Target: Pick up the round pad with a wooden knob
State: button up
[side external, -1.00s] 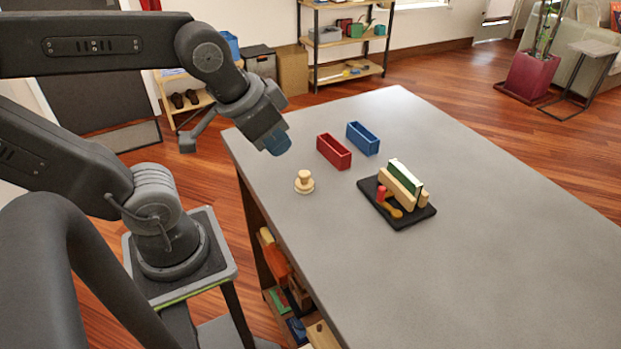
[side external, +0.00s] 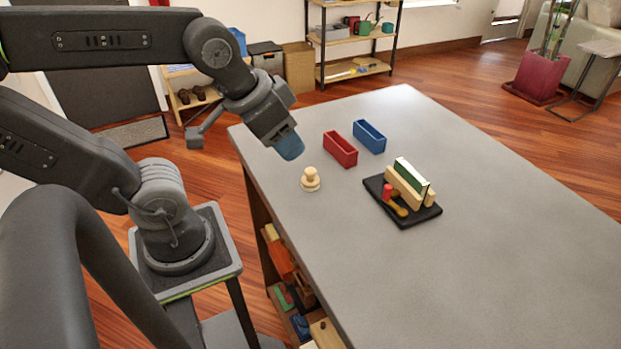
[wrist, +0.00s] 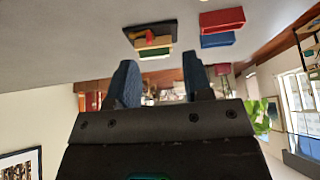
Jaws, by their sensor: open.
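The round pad with a wooden knob (side external: 310,180) is a small pale wooden piece. It sits upright on the grey table (side external: 480,280) near its left edge. My gripper (side external: 291,148) is above the table, up and to the left of the pad in the side view, and apart from it. In the wrist view my gripper (wrist: 160,82) shows two blue fingers spread apart with nothing between them. The pad does not show in the wrist view.
A red bin (side external: 341,149) and a blue bin (side external: 369,136) stand behind and right of the pad. A black tray (side external: 405,221) holds wooden blocks, a green-and-white piece and a small red piece. The front and right of the table are clear.

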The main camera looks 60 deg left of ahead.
jog(key=shift+o, duration=0.9)
jog(key=n+g+y, duration=0.1)
jog(key=n+g, duration=0.4)
jog(key=n, duration=1.1)
send_near(311, 170)
jog(key=f, duration=1)
jog(key=shift+w+a, duration=0.2)
jog(key=shift+a, duration=0.2)
jog(key=c, duration=1)
